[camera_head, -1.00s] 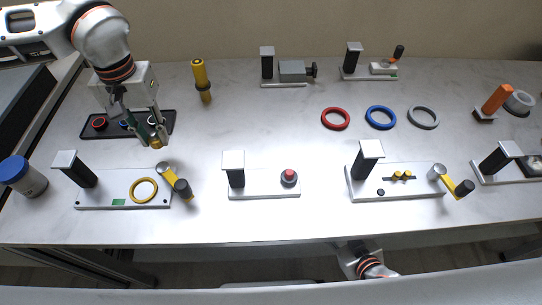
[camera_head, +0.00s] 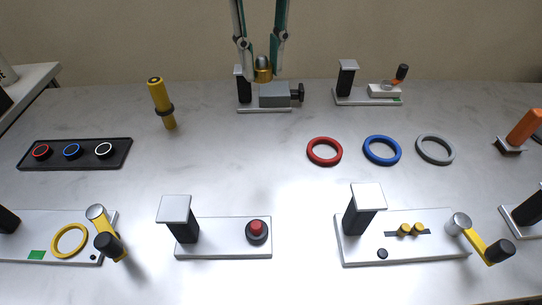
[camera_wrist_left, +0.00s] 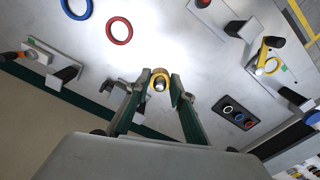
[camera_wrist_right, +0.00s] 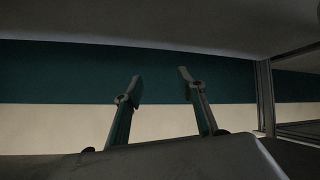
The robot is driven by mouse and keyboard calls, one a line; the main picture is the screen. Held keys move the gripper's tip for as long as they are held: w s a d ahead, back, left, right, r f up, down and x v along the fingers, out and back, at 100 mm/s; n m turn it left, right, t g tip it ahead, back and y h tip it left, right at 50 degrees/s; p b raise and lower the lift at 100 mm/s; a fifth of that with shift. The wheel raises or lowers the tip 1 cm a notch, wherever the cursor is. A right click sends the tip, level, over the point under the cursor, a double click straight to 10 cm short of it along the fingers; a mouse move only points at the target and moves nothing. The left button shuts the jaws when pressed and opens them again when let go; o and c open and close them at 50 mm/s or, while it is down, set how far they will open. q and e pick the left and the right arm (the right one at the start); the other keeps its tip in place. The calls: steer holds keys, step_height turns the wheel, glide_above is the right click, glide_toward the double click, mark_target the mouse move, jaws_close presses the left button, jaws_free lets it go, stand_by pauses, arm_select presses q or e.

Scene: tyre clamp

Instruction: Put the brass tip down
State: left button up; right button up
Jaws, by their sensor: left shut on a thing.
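The brass tip (camera_head: 263,73) is a short gold piece with a darker rounded end. My left gripper (camera_head: 264,68) is shut on it at the back of the table, by the grey vise (camera_head: 274,95). From this angle I cannot tell whether the tip touches the vise or hangs above or behind it. In the left wrist view the tip (camera_wrist_left: 160,78) shows between the two fingertips. My right gripper (camera_wrist_right: 159,88) shows only in its own wrist view, open and empty, away from the table items.
A yellow tool (camera_head: 160,101) stands left of the vise. A black tray (camera_head: 75,153) with three ringed sockets lies at the left. Red (camera_head: 324,151), blue (camera_head: 382,150) and grey (camera_head: 435,149) rings lie to the right. The table between the tray and the red ring is clear.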

arm_select(q)
steer(key=b, duration=0.2)
glide_above(265, 162)
step_height(265, 162, down, 8)
steer(key=r, duration=0.1)
step_height(265, 162, down, 7)
steer(key=shift+r+b, duration=0.2)
steer(key=shift+b, duration=0.2)
steer(key=shift+w+f, duration=0.1)
steer(key=shift+f, duration=0.6)
step_height(265, 162, down, 4)
steer(key=shift+f+b, duration=0.15)
steer(key=shift+b, duration=0.35)
steer(key=shift+f, duration=0.35)
steer(key=shift+r, duration=0.1)
arm_select(e)
steer(key=shift+w+a+f, duration=0.25)
steer(key=shift+a+f, duration=0.05)
steer(key=shift+a, duration=0.3)
